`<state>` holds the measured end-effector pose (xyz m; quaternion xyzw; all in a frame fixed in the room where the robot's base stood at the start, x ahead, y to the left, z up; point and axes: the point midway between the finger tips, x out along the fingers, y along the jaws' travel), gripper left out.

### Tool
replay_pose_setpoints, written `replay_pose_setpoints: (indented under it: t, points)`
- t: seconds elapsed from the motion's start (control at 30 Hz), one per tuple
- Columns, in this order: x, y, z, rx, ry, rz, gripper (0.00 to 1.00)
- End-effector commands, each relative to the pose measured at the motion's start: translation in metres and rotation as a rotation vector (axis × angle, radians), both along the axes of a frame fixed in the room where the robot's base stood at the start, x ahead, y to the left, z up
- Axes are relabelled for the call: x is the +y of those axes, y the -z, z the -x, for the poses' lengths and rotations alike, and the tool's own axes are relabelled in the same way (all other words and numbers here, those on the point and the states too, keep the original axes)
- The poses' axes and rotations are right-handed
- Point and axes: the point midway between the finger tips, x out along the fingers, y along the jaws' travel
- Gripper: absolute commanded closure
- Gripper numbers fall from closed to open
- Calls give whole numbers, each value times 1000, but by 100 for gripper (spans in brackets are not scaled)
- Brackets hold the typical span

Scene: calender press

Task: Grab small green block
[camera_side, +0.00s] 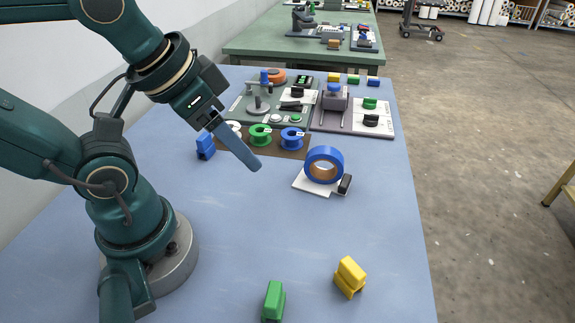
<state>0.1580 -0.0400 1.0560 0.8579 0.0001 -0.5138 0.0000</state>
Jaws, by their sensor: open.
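A green block (273,302) stands on the blue table near the front, cut off by the bottom edge of the picture. A smaller green block (353,79) sits at the far edge of the table, between a yellow and a blue one. My gripper (253,165) is open and empty, above the middle of the table, pointing down to the right. It is well behind the front green block and apart from it. From this side its fingers overlap, so the gap between them is hidden.
A yellow block (349,277) stands right of the front green block. A blue tape roll (323,165) on a white base is right of my gripper. A blue block (205,146), several spools and a press station (334,98) are behind.

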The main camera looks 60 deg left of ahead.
Motion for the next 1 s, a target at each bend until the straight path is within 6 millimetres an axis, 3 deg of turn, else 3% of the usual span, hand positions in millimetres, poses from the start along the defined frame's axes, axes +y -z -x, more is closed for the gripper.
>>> replay_pose_setpoints:
  t: [0.23,0.6,0.8,1.0]
  points:
    - [0,-45,-1,-6,0,0,43]
    - [-50,-13,21,534,-189,303,43]
    - [-86,-15,32,944,-356,480,43]
    - [-110,-27,32,1267,-488,589,43]
